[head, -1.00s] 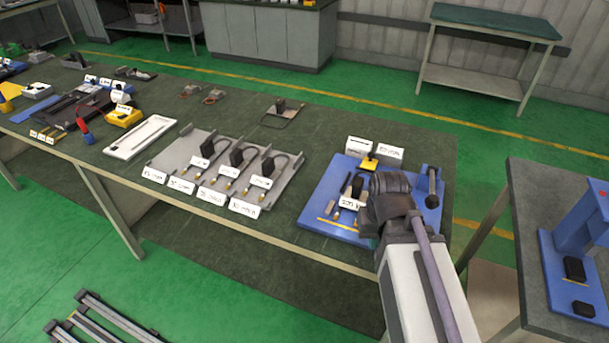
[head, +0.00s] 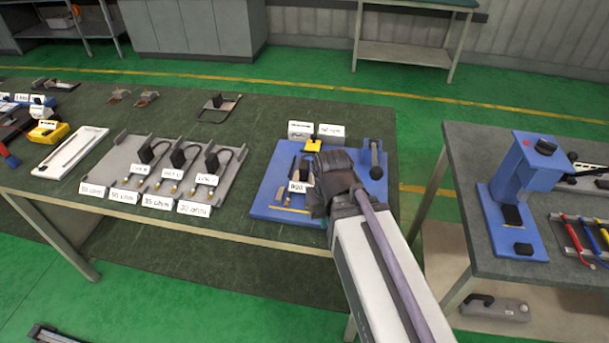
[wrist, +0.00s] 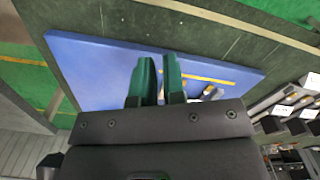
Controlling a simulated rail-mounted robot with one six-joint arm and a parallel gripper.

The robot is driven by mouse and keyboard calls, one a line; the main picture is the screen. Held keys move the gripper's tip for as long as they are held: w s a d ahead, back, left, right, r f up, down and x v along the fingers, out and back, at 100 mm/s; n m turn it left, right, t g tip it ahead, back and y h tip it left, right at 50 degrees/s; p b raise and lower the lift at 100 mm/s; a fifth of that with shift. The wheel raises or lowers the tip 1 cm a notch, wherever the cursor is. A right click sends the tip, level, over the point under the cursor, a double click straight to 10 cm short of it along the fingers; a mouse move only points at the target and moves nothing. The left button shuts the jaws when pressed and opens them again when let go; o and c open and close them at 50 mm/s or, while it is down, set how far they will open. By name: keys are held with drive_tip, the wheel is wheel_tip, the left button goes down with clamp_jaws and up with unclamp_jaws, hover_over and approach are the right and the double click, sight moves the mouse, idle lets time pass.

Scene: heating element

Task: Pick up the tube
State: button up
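A blue board (head: 263,205) lies at the right end of the green-topped bench, with several slim dark and metallic parts (head: 284,188) on its left half. I cannot tell for certain which of these is the tube. My gripper (wrist: 158,75) is over the right part of the board. In the wrist view its two green fingers point across the blue surface with a narrow gap between them, and I see nothing held there. A shiny metallic part (wrist: 211,93) lies just right of the fingers, partly hidden by the gripper body. In the head view my gripper's dark body hides its fingertips.
A black-handled lever clamp (head: 375,160) stands on the board's right side. White label blocks (head: 300,130) and a yellow item (head: 313,146) are at its back. Left is a grey tray (head: 120,155) with corded parts. A blue press (head: 525,180) stands on the right-hand table.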

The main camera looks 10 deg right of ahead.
drive_tip(key=o, duration=1.3)
drive_tip(key=n+t+y+p, duration=0.2)
drive_tip(key=n+y+p, duration=0.25)
drive_tip(key=n, duration=0.85)
approach(306, 163)
drive_tip(key=b+x, duration=0.4)
drive_tip(key=x, duration=0.2)
drive_tip(key=shift+a, duration=0.1)
